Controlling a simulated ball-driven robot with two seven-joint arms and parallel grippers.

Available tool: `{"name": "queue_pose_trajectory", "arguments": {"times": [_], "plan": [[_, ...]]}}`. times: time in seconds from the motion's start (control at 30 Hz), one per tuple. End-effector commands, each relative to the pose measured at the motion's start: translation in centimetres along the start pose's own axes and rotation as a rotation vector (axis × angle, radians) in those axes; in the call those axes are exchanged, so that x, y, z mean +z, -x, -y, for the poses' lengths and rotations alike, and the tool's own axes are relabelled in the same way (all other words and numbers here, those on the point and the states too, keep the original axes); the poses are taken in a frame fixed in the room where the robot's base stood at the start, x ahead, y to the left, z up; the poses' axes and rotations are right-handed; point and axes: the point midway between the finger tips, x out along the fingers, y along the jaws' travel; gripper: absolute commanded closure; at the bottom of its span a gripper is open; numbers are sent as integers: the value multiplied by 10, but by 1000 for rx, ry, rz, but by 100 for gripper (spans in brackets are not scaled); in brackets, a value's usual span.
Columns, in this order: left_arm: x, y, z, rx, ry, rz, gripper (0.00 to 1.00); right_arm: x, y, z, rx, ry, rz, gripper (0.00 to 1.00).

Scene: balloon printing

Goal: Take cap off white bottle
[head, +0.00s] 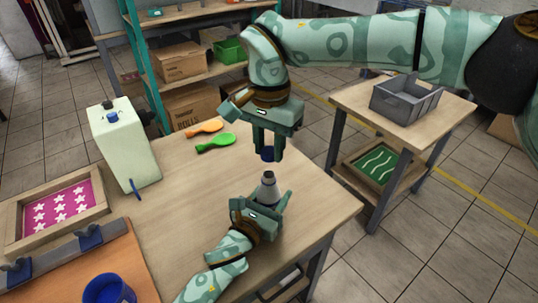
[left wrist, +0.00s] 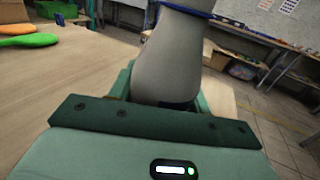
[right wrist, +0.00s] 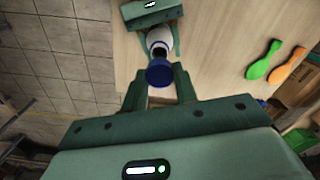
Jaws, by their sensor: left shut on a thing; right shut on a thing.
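The white bottle (head: 268,190) stands upright at the front of the wooden table. My left gripper (head: 262,202) is shut around its body, which also shows close up in the left wrist view (left wrist: 168,60). My right gripper (head: 267,147) points down from above and is shut on the blue cap (head: 267,154). In the head view a small gap shows between the cap and the bottle's top, so the cap appears to be apart and above it. In the right wrist view the cap (right wrist: 160,73) is between the fingertips, with the bottle (right wrist: 158,42) beyond it.
A grey bin (head: 405,102) stands on a side table. The table's right side is clear.

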Motion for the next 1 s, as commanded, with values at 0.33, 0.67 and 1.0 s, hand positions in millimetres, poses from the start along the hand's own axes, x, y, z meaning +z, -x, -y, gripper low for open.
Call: {"name": "queue_pose_trajectory", "arguments": {"times": [0.33, 0.67, 1.0], "plan": [[-1, 0, 0, 0, 0, -1, 26, 0, 3, 0, 1, 0, 1, 99], [0, 6, 0, 0, 0, -1, 26, 1, 6, 0, 0, 0, -1, 99], [0, 77, 0, 1, 1, -3, 26, 3, 30, -2, -8, 0, -14, 99]]}}
